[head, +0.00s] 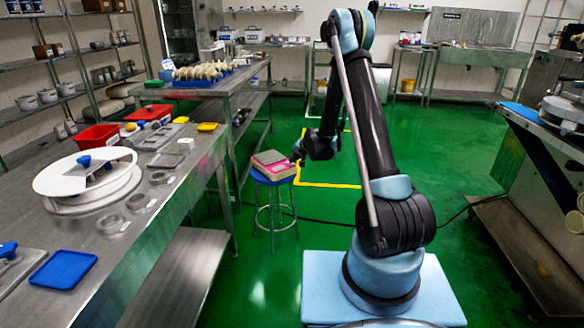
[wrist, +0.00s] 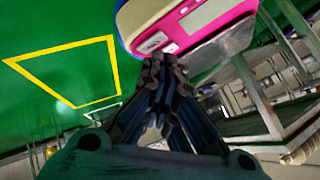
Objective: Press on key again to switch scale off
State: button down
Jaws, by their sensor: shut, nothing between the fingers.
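The scale (head: 272,165) has a pink front and a pale body with a metal pan, and it sits on a blue-topped stool (head: 272,178). In the wrist view the pink panel of the scale (wrist: 185,28) shows a grey display and a small pale key (wrist: 152,42) near its lower left corner. My gripper (wrist: 158,62) is shut and empty, with its fingertips at the panel's lower edge, close to the key. I cannot tell whether they touch it. In the head view my gripper (head: 298,158) is at the right side of the scale, small and partly hidden.
A long steel table (head: 190,215) with a white round tray, red bins and metal rings stands to the left. A machine (head: 560,130) stands at the right. A cable runs over the green floor, which is mostly clear around the stool.

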aim_at(294, 164)
jog(key=shift+r, duration=0.25)
jog(key=shift+r, duration=2.9)
jog(key=s+d+r+g+h, duration=0.1)
jog(key=s+d+r, duration=0.4)
jog(key=s, duration=0.3)
jog(key=s+d+r+n+g+h, duration=0.1)
jog(key=s+d+r, duration=0.45)
jog(key=s, duration=0.25)
jog(key=s+d+r+h, duration=0.1)
jog(key=s+d+r, duration=0.45)
jog(key=s, duration=0.25)
jog(key=s+d+f+g, duration=0.1)
jog(key=s+d+f, duration=0.1)
jog(key=s, duration=0.7)
jog(key=s+d+f+n+g+h, duration=0.1)
jog(key=s+d, duration=0.4)
jog(key=s, duration=0.5)
jog(key=s+d+f+g+h, duration=0.1)
jog(key=s+d+f, duration=0.1)
jog(key=s, duration=0.8)
jog(key=shift+d+f, duration=0.35)
jog(key=shift+d, duration=0.4)
